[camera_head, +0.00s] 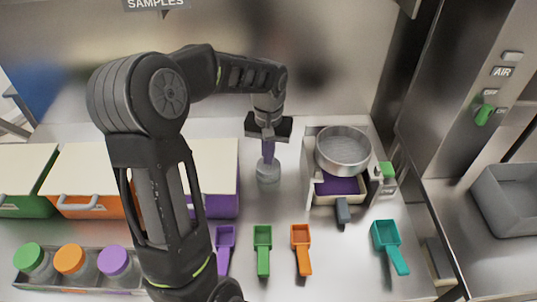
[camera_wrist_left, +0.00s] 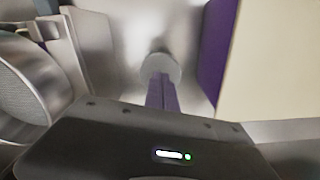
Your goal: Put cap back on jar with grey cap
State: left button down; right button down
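A small grey-capped jar (camera_head: 268,174) stands on the steel bench near the back, left of the sieve stand. Its round grey cap (camera_wrist_left: 160,67) shows in the left wrist view. The cap appears to sit on top of the jar. My left gripper (camera_head: 268,157) points straight down over it. Its two narrow purple fingers (camera_wrist_left: 162,92) look closed together, with their tips at the cap's top. Whether the tips touch it I cannot tell. The fingers are much narrower than the cap and do not span it. My right gripper is out of view.
A sieve (camera_head: 343,150) on its stand is close to the right of the jar. A purple bin (camera_head: 222,203) is close to its left. Scoops (camera_head: 263,250) lie in front. A tray (camera_head: 75,282) holds jars with green, orange and purple caps at the front left.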

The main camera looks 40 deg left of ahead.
pick_arm(q)
jog(key=shift+d+r+p, duration=0.1)
jog(key=shift+r+p, duration=0.35)
jog(key=shift+r, duration=0.45)
jog(key=shift+r+p, duration=0.7)
jog(key=shift+r, duration=0.2)
jog(key=shift+w, duration=0.1)
